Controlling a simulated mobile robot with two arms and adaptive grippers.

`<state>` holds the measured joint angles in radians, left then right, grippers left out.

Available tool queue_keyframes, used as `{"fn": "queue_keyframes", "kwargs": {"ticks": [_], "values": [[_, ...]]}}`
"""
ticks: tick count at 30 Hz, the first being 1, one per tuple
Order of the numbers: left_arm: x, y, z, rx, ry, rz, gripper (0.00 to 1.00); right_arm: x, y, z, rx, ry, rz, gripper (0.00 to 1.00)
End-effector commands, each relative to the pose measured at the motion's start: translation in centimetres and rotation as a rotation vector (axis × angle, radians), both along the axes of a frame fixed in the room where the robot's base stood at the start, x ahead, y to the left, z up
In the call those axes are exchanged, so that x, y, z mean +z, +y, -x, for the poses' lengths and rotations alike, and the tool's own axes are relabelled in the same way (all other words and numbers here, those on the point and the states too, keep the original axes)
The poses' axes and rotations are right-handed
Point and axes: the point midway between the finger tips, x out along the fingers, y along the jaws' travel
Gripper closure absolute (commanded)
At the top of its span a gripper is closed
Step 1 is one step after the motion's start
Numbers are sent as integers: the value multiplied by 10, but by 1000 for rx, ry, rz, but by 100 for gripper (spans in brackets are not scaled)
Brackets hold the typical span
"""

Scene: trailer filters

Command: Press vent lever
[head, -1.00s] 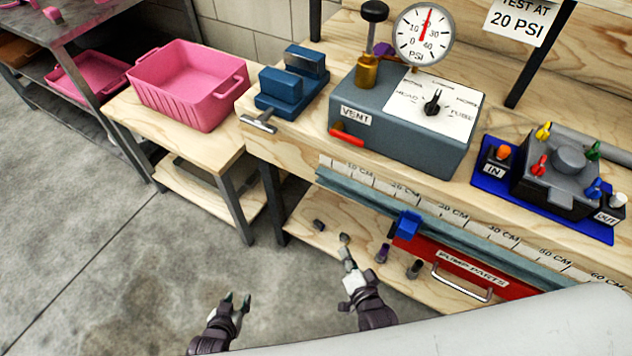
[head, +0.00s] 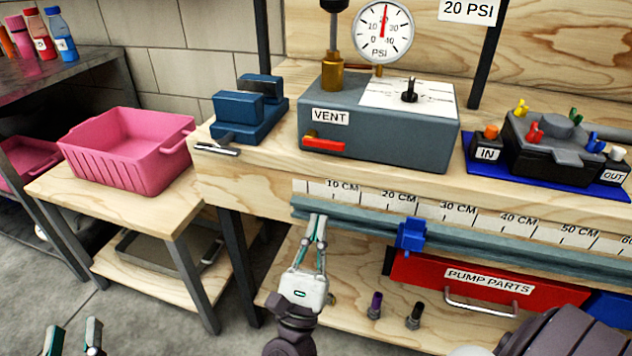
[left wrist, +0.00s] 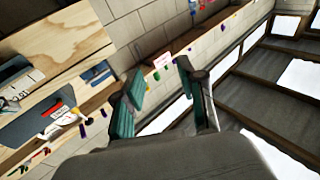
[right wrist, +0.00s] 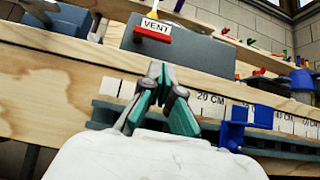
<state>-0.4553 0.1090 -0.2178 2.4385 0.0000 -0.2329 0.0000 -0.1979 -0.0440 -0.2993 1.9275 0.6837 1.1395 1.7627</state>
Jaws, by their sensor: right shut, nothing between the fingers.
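The red vent lever (head: 324,146) sits on the front of the grey test box (head: 400,145), under the VENT label (head: 330,116). It also shows in the right wrist view (right wrist: 151,37). My right gripper (head: 317,222) is shut and empty, in front of the ruler rail, below the lever and apart from it. In the right wrist view its fingertips (right wrist: 160,75) meet below the lever. My left gripper (head: 74,335) is open and empty at the bottom left, far from the lever. It also shows open in the left wrist view (left wrist: 165,85).
A blue vise (head: 240,120) stands left of the box. A ruler rail (head: 350,222) with a blue slider (head: 411,234) runs along the bench front. A pink bin (head: 125,160) sits on the side table. The gauge (head: 383,32) stands behind the box.

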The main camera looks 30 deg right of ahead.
Motion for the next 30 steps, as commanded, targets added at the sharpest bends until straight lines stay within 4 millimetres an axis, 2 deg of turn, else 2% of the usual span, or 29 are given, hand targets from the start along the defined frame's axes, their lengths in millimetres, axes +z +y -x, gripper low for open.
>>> {"fn": "queue_keyframes", "kwargs": {"ticks": [11,24,30], "values": [[-1,0,0,0,9,-2,60,5,-3,-3,-1,1,2,100],[-25,4,-1,9,147,-39,60,57,-42,-36,-2,0,4,100],[-33,5,0,12,191,-49,60,70,-52,-45,-1,3,4,100]]}}
